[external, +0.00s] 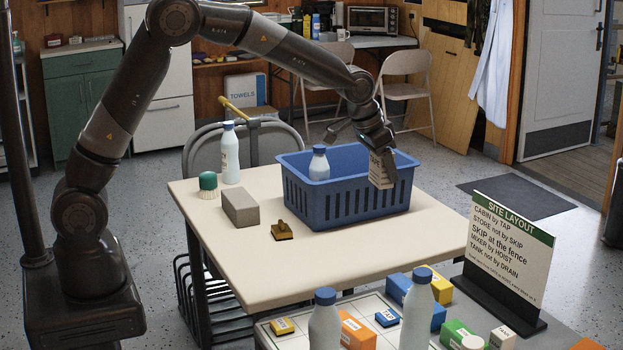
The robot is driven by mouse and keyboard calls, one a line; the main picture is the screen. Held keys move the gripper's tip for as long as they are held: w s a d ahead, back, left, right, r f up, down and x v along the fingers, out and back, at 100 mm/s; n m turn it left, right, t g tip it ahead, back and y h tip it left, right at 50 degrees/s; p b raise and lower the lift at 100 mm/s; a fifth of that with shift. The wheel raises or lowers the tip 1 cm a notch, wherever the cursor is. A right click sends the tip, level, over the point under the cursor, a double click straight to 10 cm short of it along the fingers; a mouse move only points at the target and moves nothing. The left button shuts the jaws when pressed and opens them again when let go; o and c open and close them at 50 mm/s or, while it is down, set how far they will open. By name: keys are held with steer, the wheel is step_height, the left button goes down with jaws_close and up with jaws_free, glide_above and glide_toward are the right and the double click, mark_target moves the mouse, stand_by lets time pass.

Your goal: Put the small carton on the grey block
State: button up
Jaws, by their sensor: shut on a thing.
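The small carton (380,172) is pale with dark print and hangs, a little tilted, from my gripper (383,156). My gripper points down and is shut on its upper part. The carton overlaps the right part of the blue crate's front rim in the picture; I cannot tell whether it touches the rim. The fingers are partly hidden by the dark wrist. The grey block (240,209) lies on the cream table (350,245), left of the crate and well apart from my gripper. Its top is bare.
The blue crate (335,205) holds a blue-capped bottle (319,164). The front tabletop is clear. A sign (508,255) stands right.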

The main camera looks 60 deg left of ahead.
steer(key=s+a+n+y, duration=0.1)
steer(key=s+a+n, duration=0.2)
steer(key=s+a, duration=0.5)
steer(key=s+a+n+g+y, duration=0.1)
steer(key=s+a+n, duration=0.35)
steer(key=a, duration=0.85)
steer(key=s+a+n+y, duration=0.2)
steer(key=s+a+n, duration=0.1)
steer(key=s+a, duration=0.55)
glide_above(243, 194)
steer(key=s+d, duration=0.1)
step_height(243, 194, down, 12)
steer(key=shift+s+d, duration=0.1)
steer(key=shift+d, duration=0.05)
steer(key=shift+f, duration=2.05)
steer(key=shift+f, duration=0.15)
steer(key=o, duration=1)
